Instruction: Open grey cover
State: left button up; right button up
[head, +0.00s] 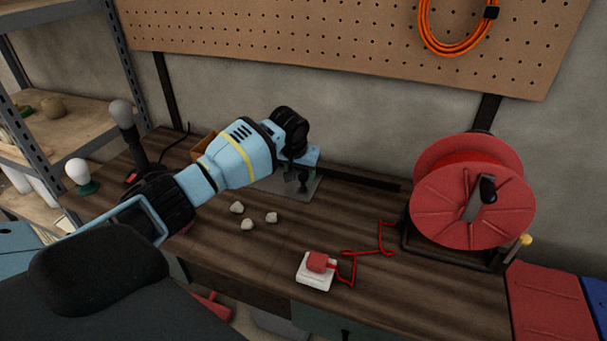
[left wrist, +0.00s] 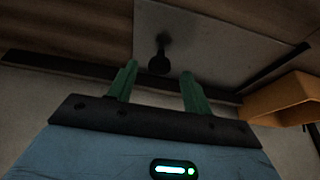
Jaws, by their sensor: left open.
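The grey cover (head: 268,186) is a flat grey panel lying in the wooden worktop near its back edge, partly hidden by my left arm. A black knob (head: 303,184) stands up from it. In the left wrist view the cover (left wrist: 215,32) fills the upper middle, and the knob (left wrist: 159,53) shows between and just beyond my green fingertips. My left gripper (head: 293,176) is above the cover, close to the knob, with its fingers apart and nothing held; its fingers also show in the left wrist view (left wrist: 159,69). The cover lies flat and looks closed. My right gripper is out of view.
A red cable reel (head: 470,205) stands at the right, its cable running to a white socket box (head: 314,272). Several pale lumps (head: 247,224) lie in front of the cover. A wooden box (left wrist: 290,100) is beside it. Bulbs (head: 78,172) stand at left.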

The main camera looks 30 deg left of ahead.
pick_arm(q)
jog(key=shift+x, duration=0.8)
jog(key=shift+c, duration=0.3)
grip_shut()
